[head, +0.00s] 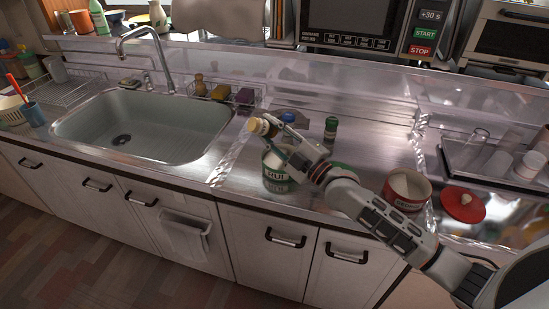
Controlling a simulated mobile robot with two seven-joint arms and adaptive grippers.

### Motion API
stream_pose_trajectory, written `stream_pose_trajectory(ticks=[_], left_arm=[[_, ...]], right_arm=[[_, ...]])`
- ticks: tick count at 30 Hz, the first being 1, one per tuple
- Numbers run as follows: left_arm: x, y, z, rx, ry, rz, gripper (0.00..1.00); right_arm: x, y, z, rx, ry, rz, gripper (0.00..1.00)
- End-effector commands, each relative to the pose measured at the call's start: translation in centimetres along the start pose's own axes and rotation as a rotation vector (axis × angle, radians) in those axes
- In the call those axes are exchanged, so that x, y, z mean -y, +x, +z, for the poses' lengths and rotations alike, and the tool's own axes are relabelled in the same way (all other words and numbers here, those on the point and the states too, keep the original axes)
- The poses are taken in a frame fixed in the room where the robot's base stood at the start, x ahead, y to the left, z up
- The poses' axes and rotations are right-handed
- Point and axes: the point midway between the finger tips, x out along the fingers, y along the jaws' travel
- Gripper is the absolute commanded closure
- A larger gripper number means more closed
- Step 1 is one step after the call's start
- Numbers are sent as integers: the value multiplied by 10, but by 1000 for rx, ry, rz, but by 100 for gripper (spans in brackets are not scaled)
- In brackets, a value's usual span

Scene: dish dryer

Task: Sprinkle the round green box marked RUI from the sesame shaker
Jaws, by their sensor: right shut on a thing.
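The round green box marked RUI (278,184) stands on the steel counter right of the sink; its top is partly hidden by my right gripper. My right gripper (279,138) is above the box, shut on a small shaker with a yellowish cap (258,126). I take it for the sesame shaker. It is tilted, its cap pointing left, and most of its body is hidden by the gripper. My left gripper is out of view.
A green-capped bottle (331,130) and a blue-topped item (288,117) stand behind the gripper. A red and white canister (407,189) stands to the right, with a red lid (463,204) beside it. The sink (140,128) lies to the left.

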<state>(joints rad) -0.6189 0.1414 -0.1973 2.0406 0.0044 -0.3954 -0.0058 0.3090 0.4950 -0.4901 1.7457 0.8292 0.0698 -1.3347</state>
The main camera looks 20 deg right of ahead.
Motion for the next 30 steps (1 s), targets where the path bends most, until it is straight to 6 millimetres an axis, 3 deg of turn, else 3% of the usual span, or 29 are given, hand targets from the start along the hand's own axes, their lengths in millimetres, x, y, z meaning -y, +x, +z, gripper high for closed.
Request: stream_pose_trajectory(ticks=[1,5,14,17,23,30], left_arm=[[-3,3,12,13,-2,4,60],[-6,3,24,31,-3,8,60],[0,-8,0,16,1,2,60],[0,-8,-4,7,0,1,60],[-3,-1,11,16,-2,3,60],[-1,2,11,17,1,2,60]], right_arm=[[11,-3,7,3,1,-4,94],[14,-4,9,2,1,-3,94],[-9,2,-5,-1,-2,1,94],[-5,1,-3,1,-1,-1,94],[14,-4,9,3,1,-4,94],[12,-3,8,0,0,-1,94]])
